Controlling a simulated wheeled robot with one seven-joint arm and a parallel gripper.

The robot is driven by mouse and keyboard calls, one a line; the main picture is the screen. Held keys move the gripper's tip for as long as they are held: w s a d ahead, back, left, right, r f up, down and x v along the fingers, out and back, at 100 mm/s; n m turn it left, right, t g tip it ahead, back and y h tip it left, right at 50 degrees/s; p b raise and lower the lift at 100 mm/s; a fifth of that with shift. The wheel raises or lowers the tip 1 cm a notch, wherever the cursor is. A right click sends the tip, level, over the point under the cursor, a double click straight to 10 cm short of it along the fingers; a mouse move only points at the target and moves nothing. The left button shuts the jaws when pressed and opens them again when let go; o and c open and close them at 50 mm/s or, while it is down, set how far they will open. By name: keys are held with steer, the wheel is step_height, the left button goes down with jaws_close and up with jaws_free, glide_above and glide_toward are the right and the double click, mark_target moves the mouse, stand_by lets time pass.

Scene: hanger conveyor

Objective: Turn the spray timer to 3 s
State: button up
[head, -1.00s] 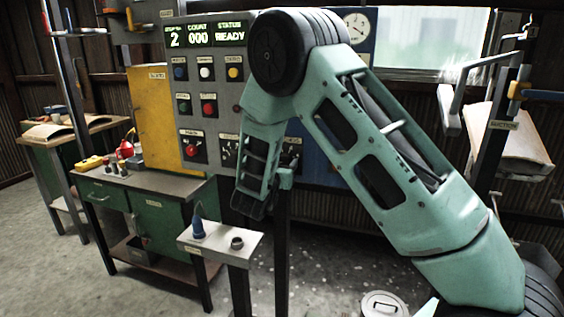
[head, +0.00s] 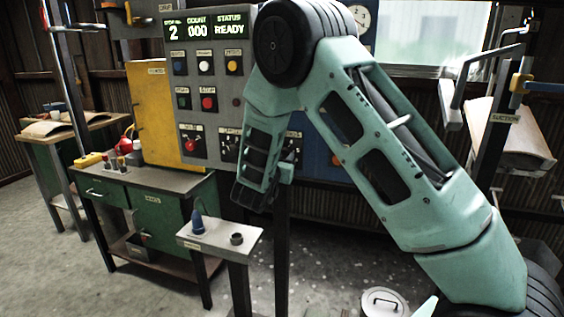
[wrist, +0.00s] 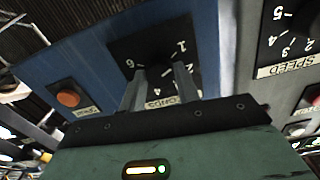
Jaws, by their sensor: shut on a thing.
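In the wrist view, the spray timer is a dark dial plate (wrist: 150,45) on a blue panel (wrist: 95,45). White numbers, among them 1, 2 and 6, ring the plate, and a label partly reading "SECONDS" is upside down and partly covered. My gripper (wrist: 160,75) is in front of the dial, its two fingers shut on the timer knob in the middle.
A neighbouring "SPEED" dial (wrist: 292,35) is on a grey panel at the right, and an orange button (wrist: 68,98) is at the left. In the head view, the display (head: 205,30) reads 2, 000, READY.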

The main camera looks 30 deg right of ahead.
steer(key=m+b, duration=1.8)
steer(key=b, duration=0.6)
steer(key=shift+f+b, duration=0.15)
steer(key=shift+b, duration=0.25)
steer(key=o, duration=1)
steer(key=v, duration=1.7)
steer(key=shift+s+a+p, duration=0.15)
steer(key=shift+s+p, duration=0.05)
steer(key=shift+p, duration=0.15)
